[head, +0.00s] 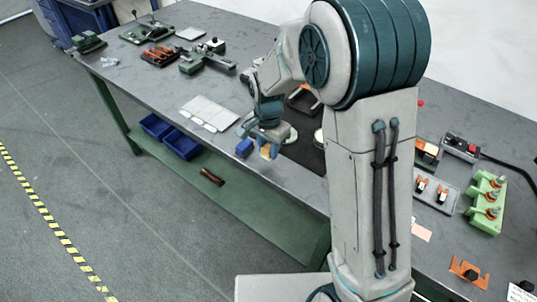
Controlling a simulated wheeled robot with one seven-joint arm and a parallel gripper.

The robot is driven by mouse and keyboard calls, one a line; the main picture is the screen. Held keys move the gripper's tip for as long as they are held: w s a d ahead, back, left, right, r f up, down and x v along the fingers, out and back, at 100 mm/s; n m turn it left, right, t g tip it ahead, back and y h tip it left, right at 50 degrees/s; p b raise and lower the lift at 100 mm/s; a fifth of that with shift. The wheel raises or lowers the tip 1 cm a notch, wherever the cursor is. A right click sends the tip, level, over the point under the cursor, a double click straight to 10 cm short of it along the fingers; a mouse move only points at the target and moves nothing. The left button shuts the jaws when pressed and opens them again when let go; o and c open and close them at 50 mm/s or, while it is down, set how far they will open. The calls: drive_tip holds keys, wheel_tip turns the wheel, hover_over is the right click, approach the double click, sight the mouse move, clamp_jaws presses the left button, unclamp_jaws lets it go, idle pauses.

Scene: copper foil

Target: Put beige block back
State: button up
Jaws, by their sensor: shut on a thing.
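My gripper (265,145) hangs over the front edge of the grey workbench (300,148), to the left of the arm's upright column. A small beige block (268,152) shows at its fingertips, and the gripper is shut on it. The view is small, and the fingers' exact hold on the block is partly hidden. A small blue block (244,147) shows just left of the gripper at the bench edge; I cannot tell whether it touches the gripper.
A white sectioned plate (208,113) lies left of the gripper. A dark mat (303,153) lies behind it, partly hidden by my arm. Green fixtures (205,56) stand farther left. Blue bins (182,145) sit on the lower shelf. A green holder (486,203) stands right.

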sight(268, 157)
drive_tip(key=shift+f, duration=1.85)
drive_tip(key=shift+f, duration=0.1)
drive_tip(key=shift+f, duration=0.15)
drive_tip(key=o, duration=0.9)
drive_tip(key=shift+o, duration=0.2)
drive_tip(key=shift+r, duration=0.2)
